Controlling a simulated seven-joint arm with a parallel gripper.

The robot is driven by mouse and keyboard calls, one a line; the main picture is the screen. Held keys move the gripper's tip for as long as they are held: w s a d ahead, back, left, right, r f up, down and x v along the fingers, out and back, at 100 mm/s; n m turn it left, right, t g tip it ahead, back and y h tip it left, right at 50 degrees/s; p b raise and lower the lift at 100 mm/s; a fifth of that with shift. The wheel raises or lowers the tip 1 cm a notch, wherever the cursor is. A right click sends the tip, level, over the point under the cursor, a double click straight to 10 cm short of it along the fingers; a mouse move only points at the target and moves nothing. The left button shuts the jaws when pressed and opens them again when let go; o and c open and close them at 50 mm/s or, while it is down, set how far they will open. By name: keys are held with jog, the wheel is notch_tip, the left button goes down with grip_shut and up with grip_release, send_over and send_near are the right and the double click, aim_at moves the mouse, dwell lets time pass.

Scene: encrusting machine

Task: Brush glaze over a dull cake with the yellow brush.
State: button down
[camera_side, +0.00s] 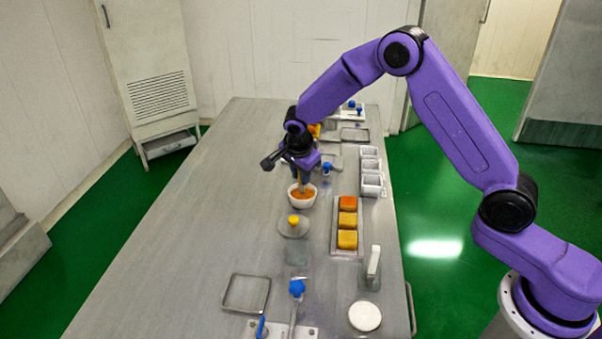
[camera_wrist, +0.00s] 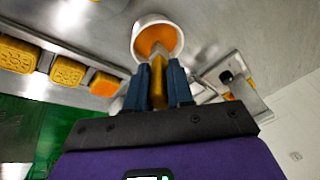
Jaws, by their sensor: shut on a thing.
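My gripper (camera_side: 303,177) is shut on the yellow brush (camera_wrist: 158,78) and points down over a white bowl (camera_side: 291,200). The bowl holds orange glaze (camera_wrist: 155,38). The brush's lower end reaches into the bowl, seemingly at the glaze; its tip is hard to make out. The bowl also shows beyond my fingers in the wrist view (camera_wrist: 136,45). A tray (camera_side: 333,242) right of the bowl holds a row of three square cakes. The farthest cake (camera_side: 348,202) is deeper orange; the middle cake (camera_side: 347,220) and nearest cake (camera_side: 347,240) are yellower.
A round lid with a yellow knob (camera_side: 294,220) lies in front of the bowl. Pale moulds (camera_side: 371,172) stand behind the cake tray. A white upright piece (camera_side: 374,262), a white disc (camera_side: 365,316), a square frame (camera_side: 247,292) and blue-topped tools (camera_side: 297,288) are nearer. The table's left side is clear.

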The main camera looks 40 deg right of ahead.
jog(key=shift+f, duration=0.6)
dwell(1.5)
jog(key=shift+r, duration=3.55)
